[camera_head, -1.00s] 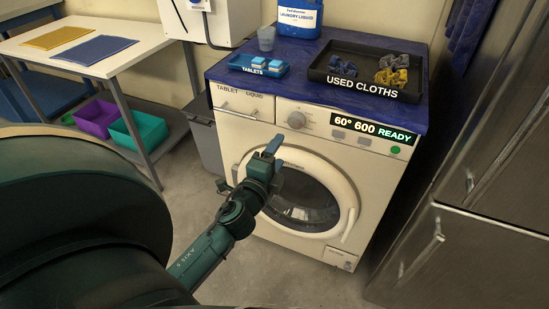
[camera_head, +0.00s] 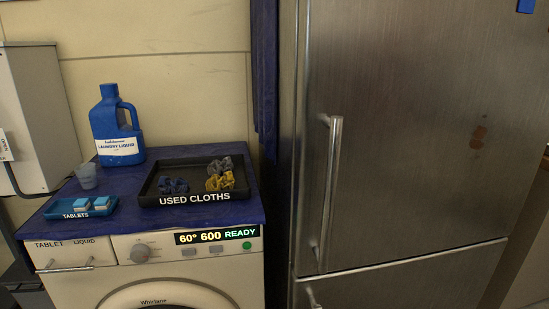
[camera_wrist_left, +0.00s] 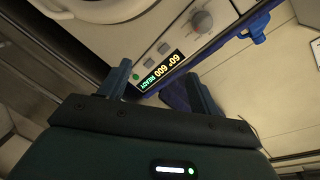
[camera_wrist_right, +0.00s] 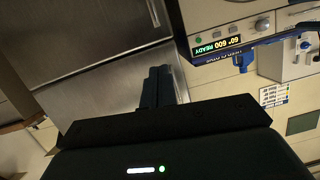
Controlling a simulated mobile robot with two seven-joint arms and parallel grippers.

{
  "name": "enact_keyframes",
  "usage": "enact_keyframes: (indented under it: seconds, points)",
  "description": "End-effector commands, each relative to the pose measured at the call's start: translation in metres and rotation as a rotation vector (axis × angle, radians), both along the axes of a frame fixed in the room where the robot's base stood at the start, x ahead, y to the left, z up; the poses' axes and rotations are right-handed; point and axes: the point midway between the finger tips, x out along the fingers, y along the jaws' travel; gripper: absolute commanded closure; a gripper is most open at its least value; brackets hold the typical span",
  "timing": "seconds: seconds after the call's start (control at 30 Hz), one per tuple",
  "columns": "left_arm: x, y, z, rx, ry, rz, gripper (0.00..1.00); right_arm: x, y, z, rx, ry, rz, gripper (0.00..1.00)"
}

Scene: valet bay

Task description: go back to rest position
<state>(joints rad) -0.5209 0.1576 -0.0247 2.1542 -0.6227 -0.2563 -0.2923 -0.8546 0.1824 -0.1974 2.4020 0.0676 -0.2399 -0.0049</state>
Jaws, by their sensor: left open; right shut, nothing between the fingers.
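My left gripper (camera_wrist_left: 165,88) shows in the left wrist view. Its two fingers stand apart with nothing between them, and the washing machine front is beyond them. My right gripper (camera_wrist_right: 158,88) shows in the right wrist view with its fingers together and nothing held. The steel fridge is beyond it. Neither gripper shows in the head view.
The washing machine (camera_head: 120,284) has a display reading "60° 600 READY". On its blue top are a used cloths tray (camera_head: 158,197) with several cloths, a tablets tray (camera_head: 103,211), a laundry liquid bottle (camera_head: 112,120) and a cup (camera_head: 86,176). A steel fridge (camera_head: 410,130) stands at right.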

Motion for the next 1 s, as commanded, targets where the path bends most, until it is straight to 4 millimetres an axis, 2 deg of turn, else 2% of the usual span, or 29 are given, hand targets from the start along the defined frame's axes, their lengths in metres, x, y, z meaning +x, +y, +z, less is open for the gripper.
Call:
enact_keyframes:
  seconds: [0.03, 0.1, 0.27, 0.43, 0.5, 1.0]
  points:
    - [-0.018, -0.019, -0.004, -0.155, 0.031, -0.03, 0.37, 0.0, 0.0, 0.001, 0.001, -0.002, 0.0, 1.0]
    - [-0.038, -0.041, -0.006, -0.363, 0.069, -0.059, 0.37, 0.0, 0.0, 0.001, 0.001, -0.003, 0.0, 1.0]
    - [-0.076, -0.081, -0.002, -0.76, 0.159, -0.089, 0.37, 0.001, 0.0, 0.001, 0.001, -0.004, -0.001, 1.0]
    - [-0.111, -0.115, 0.011, -1.134, 0.26, -0.086, 0.37, 0.001, 0.0, 0.003, 0.001, -0.004, -0.001, 1.0]
    - [-0.104, -0.113, 0.022, -1.096, 0.275, -0.075, 0.37, 0.003, 0.001, 0.015, -0.012, 0.024, 0.003, 1.0]
    - [-0.098, -0.117, 0.049, -0.991, 0.481, 0.031, 0.37, 0.008, 0.006, 0.042, -0.114, 0.239, 0.03, 1.0]
